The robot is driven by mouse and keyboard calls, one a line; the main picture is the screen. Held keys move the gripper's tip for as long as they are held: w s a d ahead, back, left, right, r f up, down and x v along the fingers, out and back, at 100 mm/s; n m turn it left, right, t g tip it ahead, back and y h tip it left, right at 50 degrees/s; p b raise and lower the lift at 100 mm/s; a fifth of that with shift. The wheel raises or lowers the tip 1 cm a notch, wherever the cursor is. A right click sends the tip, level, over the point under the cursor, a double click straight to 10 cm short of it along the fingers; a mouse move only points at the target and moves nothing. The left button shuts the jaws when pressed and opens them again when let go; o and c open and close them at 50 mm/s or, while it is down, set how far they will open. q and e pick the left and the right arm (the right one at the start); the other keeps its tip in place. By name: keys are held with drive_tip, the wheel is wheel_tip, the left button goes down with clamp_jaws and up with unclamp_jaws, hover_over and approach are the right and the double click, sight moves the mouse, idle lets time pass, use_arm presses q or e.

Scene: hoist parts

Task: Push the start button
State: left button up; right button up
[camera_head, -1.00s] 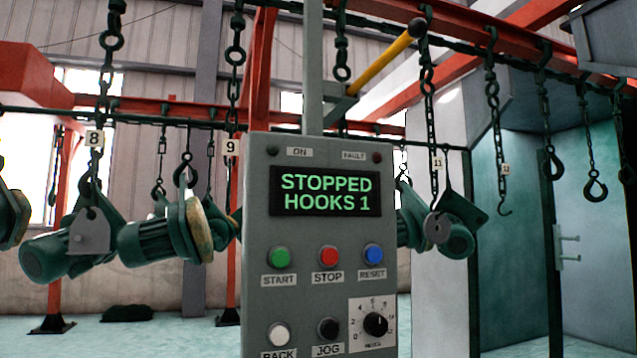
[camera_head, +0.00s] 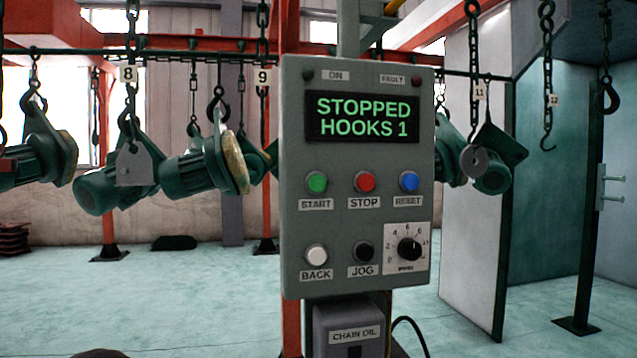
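The green start button (camera_head: 317,182) is at the left of the upper button row on a grey control panel (camera_head: 296,240). A START label sits below it. The red stop button (camera_head: 364,181) and blue reset button (camera_head: 409,181) are to its right. The panel's display (camera_head: 362,118) reads "STOPPED HOOKS 1" in green. Neither gripper is in view. A dark rounded shape shows at the bottom left edge, too little of it to identify.
A white back button (camera_head: 316,254), black jog button (camera_head: 363,251) and black knob (camera_head: 409,248) form the lower row. A chain oil box (camera_head: 348,325) is below the panel. Green hoists (camera_head: 192,175) hang from chains behind.

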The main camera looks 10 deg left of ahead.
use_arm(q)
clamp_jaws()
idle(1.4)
